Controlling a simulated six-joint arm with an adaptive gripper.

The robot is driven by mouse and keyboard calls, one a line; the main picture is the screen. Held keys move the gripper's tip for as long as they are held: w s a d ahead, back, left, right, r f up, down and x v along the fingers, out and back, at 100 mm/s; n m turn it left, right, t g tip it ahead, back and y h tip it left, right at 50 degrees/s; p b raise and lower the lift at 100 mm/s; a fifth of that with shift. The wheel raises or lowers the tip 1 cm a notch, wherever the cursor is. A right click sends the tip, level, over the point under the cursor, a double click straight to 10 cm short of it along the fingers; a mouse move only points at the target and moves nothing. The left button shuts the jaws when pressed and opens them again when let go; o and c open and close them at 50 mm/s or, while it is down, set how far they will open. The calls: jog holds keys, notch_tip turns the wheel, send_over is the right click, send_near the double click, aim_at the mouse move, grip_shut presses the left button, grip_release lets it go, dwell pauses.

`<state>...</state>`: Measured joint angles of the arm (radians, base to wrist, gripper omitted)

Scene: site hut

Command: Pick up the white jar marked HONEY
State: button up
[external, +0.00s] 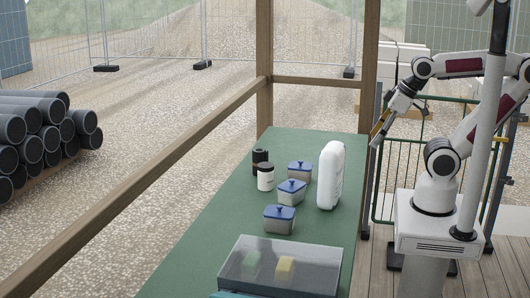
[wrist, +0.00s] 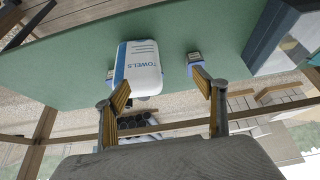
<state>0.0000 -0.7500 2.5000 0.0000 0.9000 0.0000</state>
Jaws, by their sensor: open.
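A small white jar with a dark lid (external: 265,178) stands upright on the green table (external: 205,245), towards its far left part. The writing on it is too small to read. I cannot make it out clearly in the wrist view, where a white pack marked TOWELS (wrist: 138,62) fills the middle. My gripper (external: 379,131) is raised beyond the table's right edge, well apart from the jar. In the wrist view its two yellow-padded fingers (wrist: 160,83) are spread open with nothing held between them.
A black jar (external: 260,157) stands right behind the white one. Blue-lidded tubs (external: 292,192) stand to its right and front. The tall white pack (external: 330,176) stands between my gripper and the jar. A clear-sided case (external: 235,268) is at the near end. The table's left side is clear.

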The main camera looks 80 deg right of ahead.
jog(key=shift+c, duration=0.9)
jog(key=w+d+r+t+h, duration=0.1)
jog(key=w+d+t, duration=0.1)
jog(key=w+d, duration=0.5)
jog(key=w+d+n+t+h, duration=0.1)
jog(key=w+d, duration=0.2)
jog(key=w, duration=0.8)
jog(key=w+d+r+t+h, duration=0.15)
jog(key=w+d, duration=0.25)
jog(key=w, duration=0.5)
jog(key=w+d+f+n+t+y, duration=0.2)
jog(key=w+d+f+t+y, duration=0.1)
jog(key=w+f, duration=0.4)
notch_tip(320, 180, down, 8)
jog(key=w+a+y, duration=0.1)
jog(key=w+y, duration=0.1)
jog(key=y, duration=0.2)
jog(key=shift+w, duration=0.15)
jog(key=shift+a+f+y, duration=0.1)
jog(key=shift+f+y, duration=0.05)
jog(key=shift+y, duration=0.1)
jog(key=shift+f, duration=2.75)
